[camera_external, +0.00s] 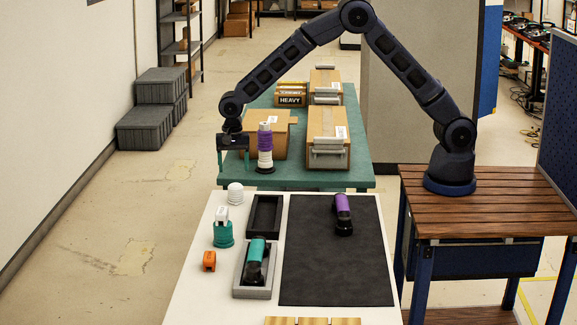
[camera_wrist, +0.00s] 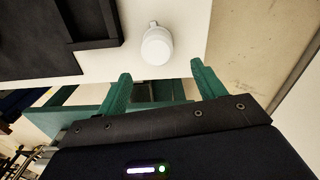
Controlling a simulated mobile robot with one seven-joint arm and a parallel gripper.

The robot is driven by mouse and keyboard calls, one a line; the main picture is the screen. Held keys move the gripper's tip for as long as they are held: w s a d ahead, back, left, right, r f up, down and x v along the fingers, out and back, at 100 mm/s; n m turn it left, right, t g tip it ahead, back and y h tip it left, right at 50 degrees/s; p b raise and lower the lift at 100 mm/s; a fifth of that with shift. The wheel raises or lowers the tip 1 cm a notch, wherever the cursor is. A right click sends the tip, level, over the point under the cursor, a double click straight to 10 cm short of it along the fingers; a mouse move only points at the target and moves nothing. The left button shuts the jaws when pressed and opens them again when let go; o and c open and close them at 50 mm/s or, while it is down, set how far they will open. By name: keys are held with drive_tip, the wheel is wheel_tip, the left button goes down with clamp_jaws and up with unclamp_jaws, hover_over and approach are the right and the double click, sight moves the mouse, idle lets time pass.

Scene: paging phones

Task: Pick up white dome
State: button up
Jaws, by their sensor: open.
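The white dome (camera_external: 235,193) stands at the far left corner of the white table (camera_external: 205,275). In the wrist view the white dome (camera_wrist: 157,46) lies ahead of the fingertips, roughly between their lines, and apart from them. My gripper (camera_external: 233,157) hangs above and beyond the dome, over the gap by the green table, with its fingers pointing down. In the wrist view my gripper (camera_wrist: 160,72) is open, with two green fingers spread and nothing between them.
A black tray (camera_external: 265,216) stands right of the dome. A grey tray (camera_external: 252,291) holds a teal and black device. The green table (camera_external: 300,183) behind carries boxes.

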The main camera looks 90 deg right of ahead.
sight(235, 185)
drive_tip(key=f, duration=1)
drive_tip(key=shift+s+a+f, duration=0.2)
drive_tip(key=shift+f, duration=0.05)
drive_tip(key=c, duration=1)
